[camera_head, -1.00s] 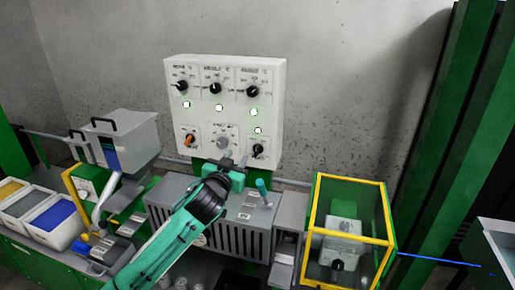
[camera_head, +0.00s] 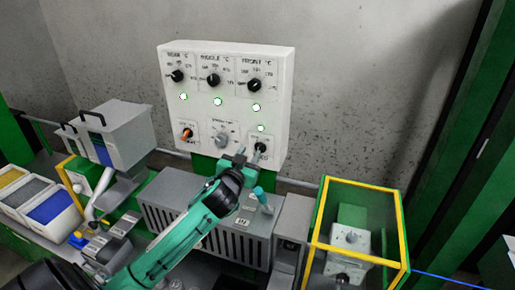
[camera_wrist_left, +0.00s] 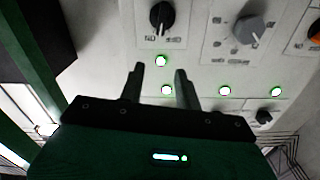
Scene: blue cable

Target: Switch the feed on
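A white control panel (camera_head: 180,112) stands on the machine against the wall. Its lower row holds an orange switch (camera_head: 187,133), a grey knob (camera_head: 221,140) and a black knob (camera_head: 261,147) at the right. My left gripper (camera_head: 248,154) is just in front of and below the black knob. In the left wrist view its fingers (camera_wrist_left: 159,70) are apart with nothing between them. The black knob (camera_wrist_left: 161,17) lies beyond the fingertips, and the grey knob (camera_wrist_left: 252,28) is to its right. My right gripper is out of view.
Several lit indicators, including one above the black knob (camera_head: 261,128), sit below three upper black dials (camera_head: 213,80). A yellow-framed guard box (camera_head: 322,205) is at the right, a grey hopper (camera_head: 130,130) at the left.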

